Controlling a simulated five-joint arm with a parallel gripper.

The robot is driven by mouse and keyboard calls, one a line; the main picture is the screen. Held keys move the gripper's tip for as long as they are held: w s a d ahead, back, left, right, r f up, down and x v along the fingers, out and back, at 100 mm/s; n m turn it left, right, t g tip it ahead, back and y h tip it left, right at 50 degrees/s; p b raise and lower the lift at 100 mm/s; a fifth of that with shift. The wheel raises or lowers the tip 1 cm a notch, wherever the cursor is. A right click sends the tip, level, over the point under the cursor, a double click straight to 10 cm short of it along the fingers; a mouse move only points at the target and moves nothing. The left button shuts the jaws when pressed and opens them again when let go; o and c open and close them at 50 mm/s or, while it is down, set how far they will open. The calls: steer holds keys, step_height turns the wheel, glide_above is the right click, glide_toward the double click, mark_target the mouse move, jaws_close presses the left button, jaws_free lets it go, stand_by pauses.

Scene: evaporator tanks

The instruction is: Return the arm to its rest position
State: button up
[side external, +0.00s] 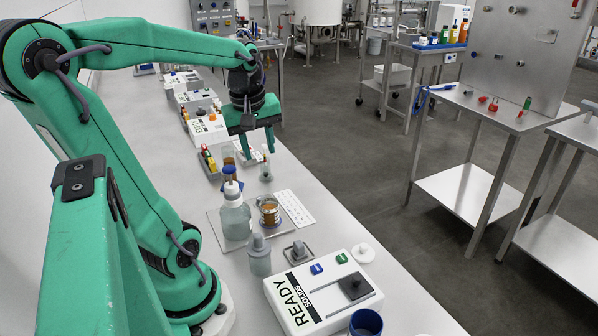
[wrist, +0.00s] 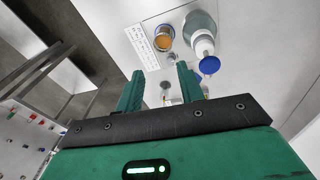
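My green gripper (side external: 259,154) hangs with its fingers pointing down above the far part of the white bench (side external: 330,230). In the wrist view my gripper (wrist: 158,75) shows two fingers spread apart with nothing held between them.
A grey-capped bottle (side external: 259,255) and the READY SOLIDS box (side external: 290,292) are nearer. White boxes (side external: 208,130) line the far left.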

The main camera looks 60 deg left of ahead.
steer(key=d+m+t+h, duration=0.1)
steer(key=d+m+t, duration=0.2)
steer(key=d+m, duration=1.2)
steer(key=shift+d+r+m+t, duration=0.2)
steer(key=shift+d+m+t, duration=0.2)
steer(key=shift+m, duration=0.4)
